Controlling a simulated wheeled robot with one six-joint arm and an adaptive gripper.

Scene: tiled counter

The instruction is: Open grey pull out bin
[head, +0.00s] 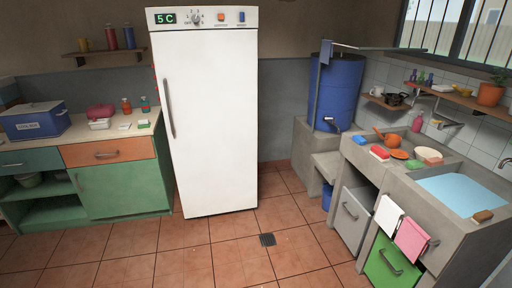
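The grey pull-out bin (353,222) is under the concrete counter on the right. Its light grey front has a dark handle (350,211) across its upper part. The front looks about level with the counter base, so the bin appears closed. Its inside is hidden. My gripper is not in view.
A green pull-out bin (388,268) stands to the right of the grey one, nearer the camera. White (389,214) and pink (411,240) cloths hang above it. A blue bucket (327,199) sits left of the grey bin. The tiled floor (295,245) before it is clear.

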